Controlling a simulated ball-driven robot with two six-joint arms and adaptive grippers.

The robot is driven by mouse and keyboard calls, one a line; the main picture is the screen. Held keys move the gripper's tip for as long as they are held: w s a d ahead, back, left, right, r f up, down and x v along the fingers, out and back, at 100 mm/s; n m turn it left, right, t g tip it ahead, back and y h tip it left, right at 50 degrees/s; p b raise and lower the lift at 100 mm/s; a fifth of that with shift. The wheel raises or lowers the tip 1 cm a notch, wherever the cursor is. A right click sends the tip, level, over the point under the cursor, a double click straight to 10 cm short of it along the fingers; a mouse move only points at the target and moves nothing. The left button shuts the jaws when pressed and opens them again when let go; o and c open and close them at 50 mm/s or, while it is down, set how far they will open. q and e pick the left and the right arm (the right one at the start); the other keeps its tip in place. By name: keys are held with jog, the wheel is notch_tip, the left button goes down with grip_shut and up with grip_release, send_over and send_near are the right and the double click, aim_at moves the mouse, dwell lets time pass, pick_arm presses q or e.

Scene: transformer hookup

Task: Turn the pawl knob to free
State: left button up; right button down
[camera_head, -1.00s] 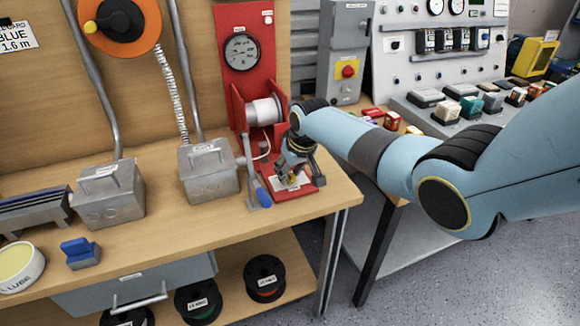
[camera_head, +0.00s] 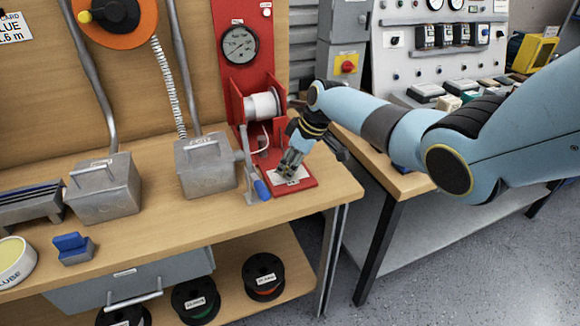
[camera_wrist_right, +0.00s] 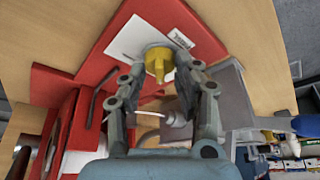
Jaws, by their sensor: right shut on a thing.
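The yellow pawl knob (camera_wrist_right: 157,62) stands on the red base plate (camera_wrist_right: 98,45) of the winch, next to a white label (camera_wrist_right: 130,38). In the right wrist view my right gripper (camera_wrist_right: 160,75) points down at the knob with a finger on either side, shut on it. In the head view my right gripper (camera_head: 289,168) is low over the front of the red base plate (camera_head: 305,185), and the knob is hidden there by the fingers. I cannot read the label or the knob's setting. My left gripper is not in view.
A lever with a blue handle (camera_head: 262,190) stands just left of the gripper. The white drum (camera_head: 263,105) and red upright panel with a gauge (camera_head: 239,44) are behind. A grey metal box (camera_head: 207,170) stands farther left. The wooden bench's right edge is close.

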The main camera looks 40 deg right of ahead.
dwell(0.4)
jog(key=c, duration=1)
grip_release()
jog(key=v, duration=0.7)
jog(key=shift+r, duration=0.25)
